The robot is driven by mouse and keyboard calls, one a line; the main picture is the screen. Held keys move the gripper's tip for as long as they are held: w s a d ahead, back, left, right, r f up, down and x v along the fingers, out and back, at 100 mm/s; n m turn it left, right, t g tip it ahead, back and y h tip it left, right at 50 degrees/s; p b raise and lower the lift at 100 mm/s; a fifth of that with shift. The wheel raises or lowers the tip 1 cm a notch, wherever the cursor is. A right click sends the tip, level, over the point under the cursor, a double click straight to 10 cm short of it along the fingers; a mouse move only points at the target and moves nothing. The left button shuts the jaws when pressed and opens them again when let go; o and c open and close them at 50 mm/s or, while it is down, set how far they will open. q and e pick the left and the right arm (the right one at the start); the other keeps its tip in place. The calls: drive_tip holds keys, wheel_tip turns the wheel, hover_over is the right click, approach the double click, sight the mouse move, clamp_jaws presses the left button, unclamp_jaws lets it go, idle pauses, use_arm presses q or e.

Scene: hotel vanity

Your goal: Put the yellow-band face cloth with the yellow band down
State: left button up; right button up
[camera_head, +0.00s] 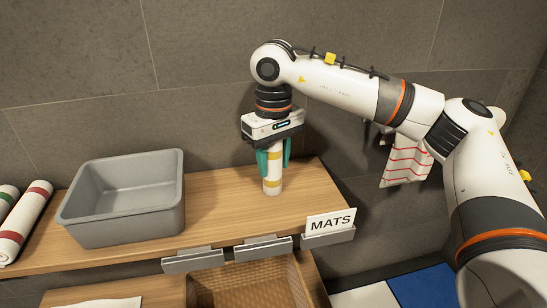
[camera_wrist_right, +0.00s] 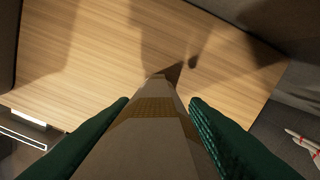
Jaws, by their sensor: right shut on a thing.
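The yellow-band face cloth (camera_head: 273,171) is a rolled white cloth with yellow bands, held upright over the right part of the wooden shelf (camera_head: 220,210). My right gripper (camera_head: 273,158) points down and is shut on it, with one green finger on each side. In the right wrist view the roll (camera_wrist_right: 150,135) runs between the fingers towards the wood. Its lower end is at or very near the shelf surface; I cannot tell whether it touches. My left gripper is not in view.
A grey bin (camera_head: 122,226) stands left of the cloth. Rolled cloths with red (camera_head: 24,224) and green bands lie at the far left. A MATS sign (camera_head: 331,222) is at the front right edge. A red-striped towel (camera_head: 407,168) hangs at right. Bare wood surrounds the held roll.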

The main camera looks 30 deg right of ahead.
drive_tip(key=o, duration=1)
drive_tip(key=shift+c, duration=0.2)
drive_tip(key=shift+r, duration=0.2)
wheel_tip(320, 180, up, 10)
drive_tip(key=shift+r+b, duration=0.2)
drive_tip(key=shift+b, duration=0.8)
drive_tip(key=shift+s+r, duration=0.1)
drive_tip(key=shift+r, duration=0.65)
